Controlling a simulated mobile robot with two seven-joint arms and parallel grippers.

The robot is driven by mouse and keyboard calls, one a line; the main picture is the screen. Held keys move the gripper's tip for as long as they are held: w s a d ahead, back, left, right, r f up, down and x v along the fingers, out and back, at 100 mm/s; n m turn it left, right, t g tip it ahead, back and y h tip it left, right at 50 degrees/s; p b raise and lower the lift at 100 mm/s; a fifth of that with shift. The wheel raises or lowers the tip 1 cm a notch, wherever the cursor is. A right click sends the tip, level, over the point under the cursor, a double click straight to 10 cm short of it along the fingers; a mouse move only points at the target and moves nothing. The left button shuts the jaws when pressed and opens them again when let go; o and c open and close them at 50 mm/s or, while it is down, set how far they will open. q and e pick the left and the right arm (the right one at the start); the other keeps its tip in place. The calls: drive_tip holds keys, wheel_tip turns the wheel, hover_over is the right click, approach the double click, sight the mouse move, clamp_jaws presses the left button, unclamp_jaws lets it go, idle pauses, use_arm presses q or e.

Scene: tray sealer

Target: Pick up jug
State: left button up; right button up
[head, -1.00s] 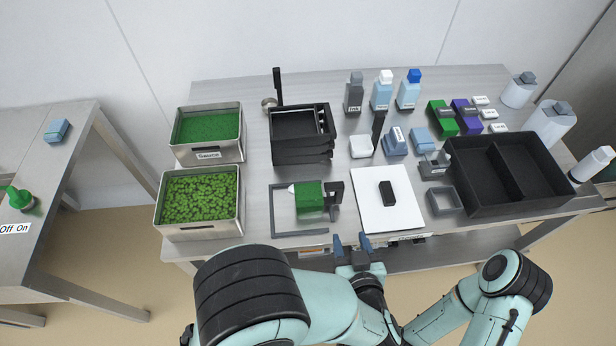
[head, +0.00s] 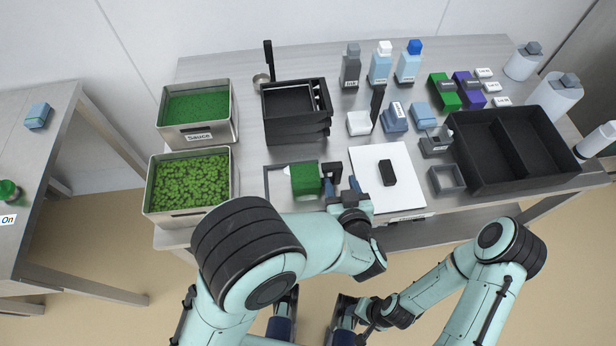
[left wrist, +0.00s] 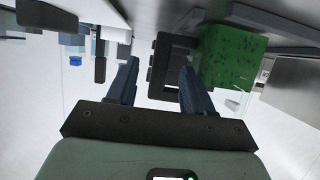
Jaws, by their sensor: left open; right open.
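The jug (head: 306,180) is a green-filled, box-shaped vessel with a dark handle (head: 331,171) on its right side. It stands within a grey frame (head: 268,185) at the table's front. My left gripper (head: 339,184) is open at the handle, with one finger to each side. In the left wrist view the dark handle (left wrist: 172,65) shows between the spread fingers, and the green jug body (left wrist: 230,58) is just beyond the right finger. Contact with the handle cannot be told. My right gripper (head: 358,310) is low in front of the table, open and away from the jug.
A white board (head: 400,165) with a black block (head: 388,172) lies right of the jug. Two steel pans with green food, one labelled Sauce (head: 199,136), stand left. Black trays (head: 296,110) are stacked behind. A large black divided bin (head: 515,160) is at right.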

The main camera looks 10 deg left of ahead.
sight(338, 178)
use_arm(q)
drive_tip(key=x, duration=0.4)
drive_tip(key=shift+w+a+f+b, duration=0.1)
drive_tip(key=shift+w+f+b, duration=0.05)
drive_tip(key=shift+w+b, duration=0.25)
drive_tip(key=shift+s, duration=0.1)
clamp_jaws()
